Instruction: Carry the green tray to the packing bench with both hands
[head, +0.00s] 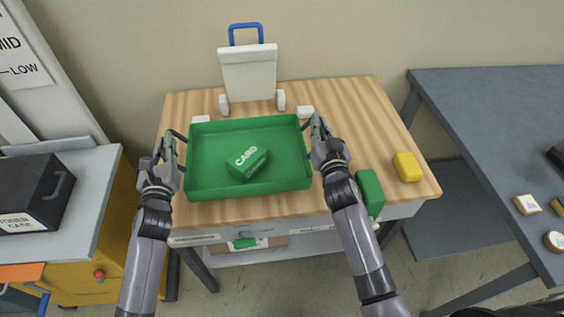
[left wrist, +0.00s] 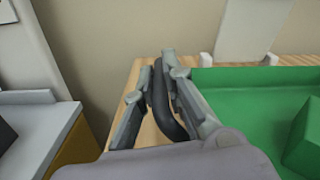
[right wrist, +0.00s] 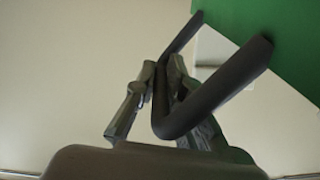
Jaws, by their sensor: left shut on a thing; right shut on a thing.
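The green tray (head: 210,187) is over the wooden-topped bench (head: 350,100) in the middle of the head view. A green block marked CARD (head: 247,162) is inside it. My left gripper (head: 168,150) is shut on the tray's dark left handle (left wrist: 160,100). My right gripper (head: 318,132) is shut on the dark right handle (right wrist: 210,95). The tray looks about level. I cannot tell whether its bottom touches the bench top. The head view does not show which table is the packing bench.
A white board with a blue handle (head: 248,72) stands behind the tray. A yellow block (head: 407,167) and a green block (head: 369,190) are at the bench's right. A grey table (head: 490,120) stands right. A black case (head: 35,190) sits on the left cabinet.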

